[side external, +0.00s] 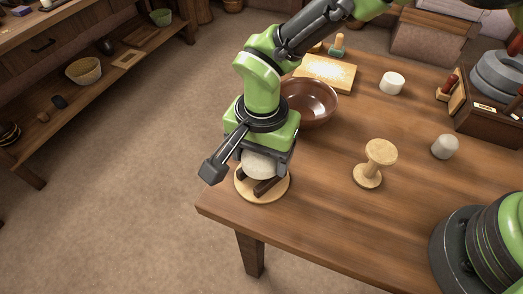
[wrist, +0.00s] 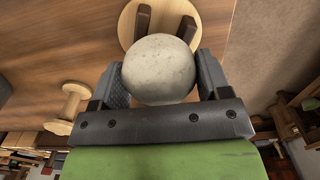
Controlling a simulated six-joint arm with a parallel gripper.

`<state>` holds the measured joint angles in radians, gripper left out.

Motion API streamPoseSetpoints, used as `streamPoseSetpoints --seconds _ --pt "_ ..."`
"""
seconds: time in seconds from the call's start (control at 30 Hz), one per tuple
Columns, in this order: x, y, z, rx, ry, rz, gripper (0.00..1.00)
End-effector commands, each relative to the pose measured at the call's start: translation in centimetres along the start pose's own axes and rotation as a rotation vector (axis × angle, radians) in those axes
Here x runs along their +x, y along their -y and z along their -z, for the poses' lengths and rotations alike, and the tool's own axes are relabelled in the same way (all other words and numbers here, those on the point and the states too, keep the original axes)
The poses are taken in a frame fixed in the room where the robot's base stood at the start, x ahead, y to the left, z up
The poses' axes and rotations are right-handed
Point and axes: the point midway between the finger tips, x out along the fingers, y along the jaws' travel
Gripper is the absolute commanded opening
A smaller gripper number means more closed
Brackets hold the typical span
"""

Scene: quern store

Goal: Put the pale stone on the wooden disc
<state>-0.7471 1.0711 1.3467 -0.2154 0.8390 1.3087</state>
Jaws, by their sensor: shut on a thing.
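The pale stone (side external: 258,165) is rounded and lies between the jaws of my gripper (side external: 262,168), which is shut on it. In the wrist view the stone (wrist: 158,68) sits between the two grey fingers (wrist: 160,72). The round wooden disc (side external: 248,192) lies near the table's left front corner, under my gripper. It carries two dark bars, and in the wrist view the disc (wrist: 164,15) shows beyond the stone. The stone is over or close to the disc; I cannot tell whether it touches the bars. My gripper hides part of both.
A brown bowl (side external: 318,108) stands just behind my gripper. A wooden spool (side external: 381,151), a pale rounded piece (side external: 445,147) and a white cylinder (side external: 392,83) stand to the right. A pale board (side external: 325,73) lies at the back. The table edge is close to the disc.

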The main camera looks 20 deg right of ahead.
Motion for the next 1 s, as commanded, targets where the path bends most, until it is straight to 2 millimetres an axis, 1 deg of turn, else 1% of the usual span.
streamPoseSetpoints --seconds 0.4,0.53,0.57,0.6,0.63,0.67,0.9,1.0 --pt "1.1 0.0 0.0 0.001 0.000 0.001 0.35" --pt "1.1 0.0 0.0 0.001 0.000 0.002 0.35" --pt "1.2 0.0 0.0 0.001 0.000 0.000 0.75" --pt "1.2 0.0 0.0 0.001 0.000 0.000 0.84" --pt "1.2 0.0 0.0 0.001 0.000 0.000 0.91" --pt "1.2 0.0 0.0 0.001 0.000 0.000 0.96" --pt "1.1 0.0 0.0 0.000 0.000 0.000 0.96" --pt "0.7 0.0 0.0 0.000 0.000 0.001 0.96"
